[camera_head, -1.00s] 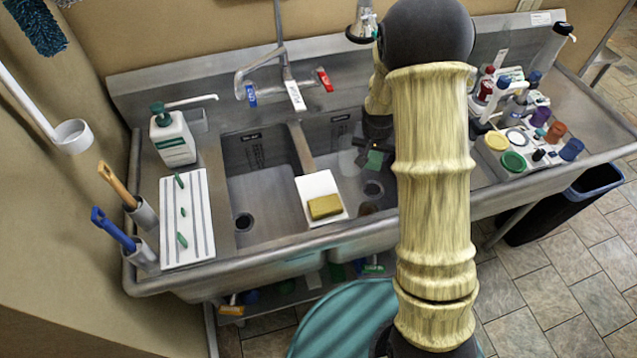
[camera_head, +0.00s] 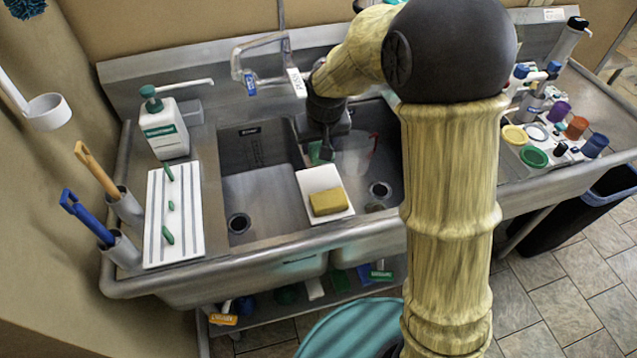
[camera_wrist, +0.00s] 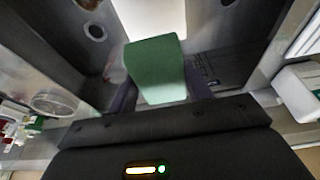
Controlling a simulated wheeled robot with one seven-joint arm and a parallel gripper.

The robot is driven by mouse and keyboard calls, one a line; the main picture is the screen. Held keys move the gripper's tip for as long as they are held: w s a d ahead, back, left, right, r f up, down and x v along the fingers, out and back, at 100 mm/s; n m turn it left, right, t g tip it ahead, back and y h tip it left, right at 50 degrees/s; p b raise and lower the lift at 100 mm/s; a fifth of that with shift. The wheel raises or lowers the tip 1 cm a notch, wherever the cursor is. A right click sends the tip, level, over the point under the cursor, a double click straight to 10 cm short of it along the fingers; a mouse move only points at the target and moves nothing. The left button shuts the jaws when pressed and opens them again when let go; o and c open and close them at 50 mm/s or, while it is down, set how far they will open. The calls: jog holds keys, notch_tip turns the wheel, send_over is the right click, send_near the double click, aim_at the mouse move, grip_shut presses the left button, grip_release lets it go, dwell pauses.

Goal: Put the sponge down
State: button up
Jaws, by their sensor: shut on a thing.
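My gripper (camera_head: 322,148) is shut on a green sponge (camera_head: 316,155) with a pale lower part. The sponge also shows between the fingers in the wrist view (camera_wrist: 155,62). In the head view it hangs over the back of the sink, by the divider between the two basins, just behind a white tray (camera_head: 313,180). Its height above the sink is hard to tell. A yellow sponge (camera_head: 327,201) lies on the front of the tray.
The left basin (camera_head: 265,200) looks empty. A clear vessel (camera_head: 352,160) stands in the right basin, close to my gripper. A faucet (camera_head: 262,45) rises behind. A soap bottle (camera_head: 165,130) and a striped white board (camera_head: 173,225) are at left.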

send_over(319, 178)
jog(key=shift+s+f, duration=0.15)
jog(key=shift+f, duration=1.4)
jog(key=shift+s+f, duration=0.15)
jog(key=shift+f, duration=1.4)
notch_tip(319, 178, down, 4)
jog(key=shift+r+p, duration=0.2)
jog(key=shift+p, duration=0.2)
jog(key=shift+w+f, duration=0.15)
jog(key=shift+s, duration=0.25)
jog(key=shift+f, duration=0.1)
jog(key=o, duration=1.3)
jog(key=shift+d, duration=0.1)
